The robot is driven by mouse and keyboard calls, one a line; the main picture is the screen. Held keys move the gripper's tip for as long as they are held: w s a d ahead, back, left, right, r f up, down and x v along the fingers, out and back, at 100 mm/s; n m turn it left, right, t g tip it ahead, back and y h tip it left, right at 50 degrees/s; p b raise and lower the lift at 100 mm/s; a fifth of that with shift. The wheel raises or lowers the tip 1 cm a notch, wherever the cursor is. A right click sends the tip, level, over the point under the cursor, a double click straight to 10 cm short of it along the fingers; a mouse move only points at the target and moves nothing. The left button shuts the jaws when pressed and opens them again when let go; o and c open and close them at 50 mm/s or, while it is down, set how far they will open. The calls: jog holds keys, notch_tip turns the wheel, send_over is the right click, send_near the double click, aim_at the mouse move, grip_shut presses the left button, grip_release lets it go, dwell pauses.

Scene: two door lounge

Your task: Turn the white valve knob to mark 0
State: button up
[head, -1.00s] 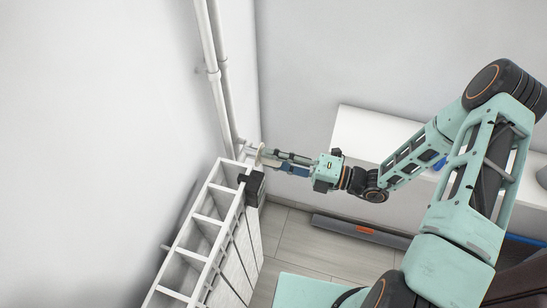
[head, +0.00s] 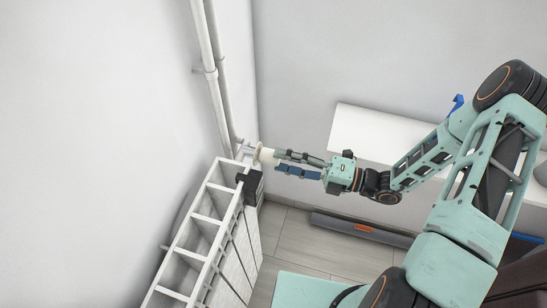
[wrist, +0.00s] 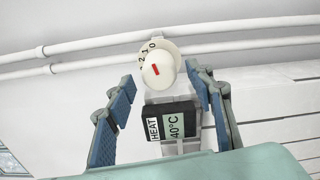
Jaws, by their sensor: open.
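The white valve knob (wrist: 165,84) shows in the wrist view with a short red mark on its face. Behind its upper edge is a white collar with dark numbers, among them 0, 1 and 2 (wrist: 149,48). The red mark tilts up and slightly left toward these numbers; which one it meets I cannot tell exactly. In the head view the knob (head: 266,155) sits at the far top end of the radiator. My gripper (head: 278,161) is open just right of the knob and holds nothing. In the wrist view its two blue-padded fingers flank the knob, apart from it.
A black display box (wrist: 172,122) reading HEAT and 40°C sits below the knob, on the end of the white radiator (head: 208,236). White pipes (head: 213,75) run up the wall. A white ledge (head: 375,140) stands behind my arm.

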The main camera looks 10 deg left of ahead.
jog(key=d, duration=0.8)
jog(key=shift+s+d, duration=0.15)
jog(key=shift+s, duration=0.2)
